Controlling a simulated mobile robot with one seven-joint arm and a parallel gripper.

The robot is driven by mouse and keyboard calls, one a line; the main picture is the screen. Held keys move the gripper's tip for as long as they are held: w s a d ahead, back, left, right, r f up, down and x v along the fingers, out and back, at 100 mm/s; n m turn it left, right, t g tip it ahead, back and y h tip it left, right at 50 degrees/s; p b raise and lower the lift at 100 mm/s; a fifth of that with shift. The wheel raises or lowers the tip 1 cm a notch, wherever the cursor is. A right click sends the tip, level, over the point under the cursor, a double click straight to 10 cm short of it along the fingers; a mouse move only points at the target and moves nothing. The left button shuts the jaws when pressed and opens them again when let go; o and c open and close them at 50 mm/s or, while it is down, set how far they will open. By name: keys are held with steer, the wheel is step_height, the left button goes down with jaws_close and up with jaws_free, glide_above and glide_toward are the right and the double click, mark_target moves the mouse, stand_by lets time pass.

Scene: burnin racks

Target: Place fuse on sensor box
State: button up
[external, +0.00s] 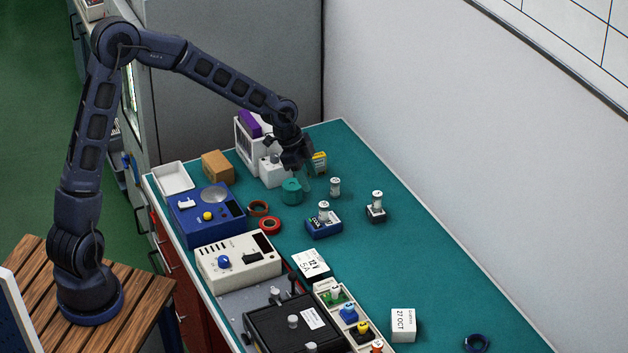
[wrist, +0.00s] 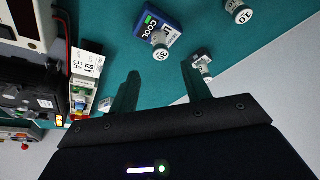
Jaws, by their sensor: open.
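Several white cylinders with metal ends look like fuses; I cannot tell which one the task means. One fuse (external: 335,186) stands on the mat, marked 10 in the wrist view (wrist: 240,10). Another, marked 30 (wrist: 160,52), stands on a blue box (external: 322,228) labelled COOL in the wrist view (wrist: 152,22). A third fuse (external: 377,198) stands on a small dark box (external: 376,215).
A teal roll (external: 292,192) and white boxes stand close to my gripper. A blue instrument (external: 205,215), red ring (external: 270,225), cream instrument (external: 237,262) and black device (external: 290,325) line the left side. The mat's right side is mostly clear, beside the wall.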

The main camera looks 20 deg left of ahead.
steer(key=s+a+r+n+t+y, duration=0.1)
steer(key=s+a+r+n, duration=0.15)
steer(key=a+r, duration=0.45)
steer(key=s+a+r+n+t+y, duration=0.1)
steer(key=a+r+n, duration=0.15)
steer(key=a, duration=0.85)
steer(key=s+a+r+n+t+y, duration=0.1)
steer(key=a+r+n, duration=0.25)
steer(key=a, duration=0.55)
steer(key=s+a+r+n, duration=0.2)
steer(key=s+a+n, duration=0.2)
steer(key=s+a, duration=0.5)
steer(key=s+a+r+n+t+y, duration=0.1)
steer(key=s+a+n, duration=0.4)
steer(key=s+a, duration=0.5)
steer(key=shift+s+a+r+t, duration=0.2)
steer(key=shift+a+r+t, duration=0.1)
steer(key=shift+a+r, duration=0.6)
